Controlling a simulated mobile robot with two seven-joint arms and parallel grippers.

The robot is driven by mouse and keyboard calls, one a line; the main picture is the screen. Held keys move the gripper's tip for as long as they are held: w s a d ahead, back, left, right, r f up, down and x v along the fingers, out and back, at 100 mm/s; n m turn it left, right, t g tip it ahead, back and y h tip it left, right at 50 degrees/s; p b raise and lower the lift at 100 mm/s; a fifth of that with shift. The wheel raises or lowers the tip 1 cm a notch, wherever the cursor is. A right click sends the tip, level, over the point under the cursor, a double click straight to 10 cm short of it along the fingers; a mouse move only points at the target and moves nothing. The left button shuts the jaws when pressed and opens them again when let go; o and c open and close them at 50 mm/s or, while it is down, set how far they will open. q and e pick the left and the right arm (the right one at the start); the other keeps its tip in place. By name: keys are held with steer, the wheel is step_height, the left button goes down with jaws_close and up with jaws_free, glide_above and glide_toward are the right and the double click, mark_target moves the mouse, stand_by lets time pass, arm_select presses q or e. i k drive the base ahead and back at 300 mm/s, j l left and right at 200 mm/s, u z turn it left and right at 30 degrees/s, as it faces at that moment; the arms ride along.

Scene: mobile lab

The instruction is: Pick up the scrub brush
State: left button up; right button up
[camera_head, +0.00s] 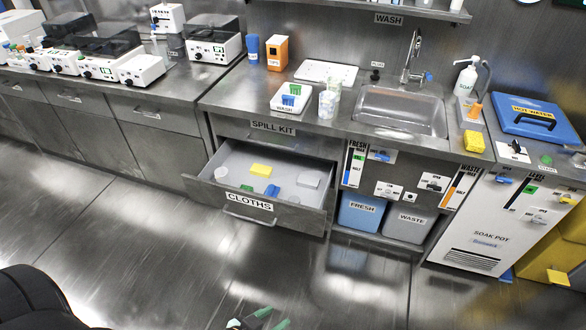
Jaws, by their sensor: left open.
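No item can be firmly made out as the scrub brush at this size. Small candidates are a blue item (272,190) in the open drawer marked CLOTHS (250,203) and an upright orange item (475,112) right of the sink. My left gripper (258,320) shows only partly at the bottom edge, with green on its fingers. It is open, low in front of the drawer and well apart from it. My right gripper is out of view.
The drawer juts out below the counter (230,95) and also holds a yellow block (261,170) and a white cup (221,174). The sink (400,110) has a yellow sponge (474,141) to its right. The floor in front is clear.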

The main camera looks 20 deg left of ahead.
mark_target(272, 189)
steer(key=i+l+u, duration=0.1)
steer(key=i+u, duration=0.4)
steer(key=i, duration=0.35)
